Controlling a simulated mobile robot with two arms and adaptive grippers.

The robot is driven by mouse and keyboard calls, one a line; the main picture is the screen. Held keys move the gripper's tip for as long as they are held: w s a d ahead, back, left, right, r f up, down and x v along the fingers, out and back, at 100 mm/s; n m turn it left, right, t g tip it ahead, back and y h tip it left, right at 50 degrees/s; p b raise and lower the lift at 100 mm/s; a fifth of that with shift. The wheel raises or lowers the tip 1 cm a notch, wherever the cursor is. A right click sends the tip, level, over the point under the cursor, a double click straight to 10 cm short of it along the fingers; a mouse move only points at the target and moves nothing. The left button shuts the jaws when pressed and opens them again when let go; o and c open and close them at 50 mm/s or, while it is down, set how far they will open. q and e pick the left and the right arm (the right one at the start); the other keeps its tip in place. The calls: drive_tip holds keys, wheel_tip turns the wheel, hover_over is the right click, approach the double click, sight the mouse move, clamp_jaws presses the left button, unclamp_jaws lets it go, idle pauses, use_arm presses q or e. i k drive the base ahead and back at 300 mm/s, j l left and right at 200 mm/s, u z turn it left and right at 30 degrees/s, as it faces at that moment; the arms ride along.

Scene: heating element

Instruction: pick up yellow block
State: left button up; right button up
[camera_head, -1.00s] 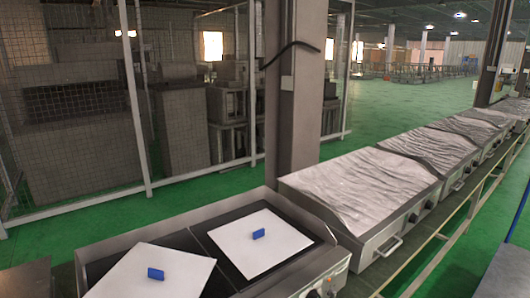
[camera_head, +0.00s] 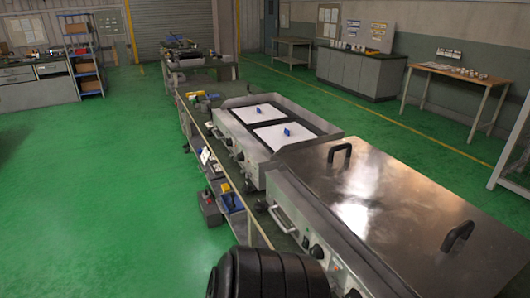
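A small yellow thing (camera_head: 225,187), possibly the yellow block, shows on the low side ledge of the long bench, next to a blue bin (camera_head: 231,202). It is too small to tell its exact shape or what it rests on. Neither gripper can be made out. A black ribbed rounded part at the bottom centre appears to be mine, and it hides part of the bench side.
Two white plates (camera_head: 259,112) with blue handles lie in an open heating unit. A closed steel unit (camera_head: 380,200) with black handles stands nearer. Green floor (camera_head: 110,190) is clear to the left. A wooden table (camera_head: 470,78) stands back right.

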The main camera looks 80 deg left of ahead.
sight(225, 188)
drive_tip(key=u, duration=3.1)
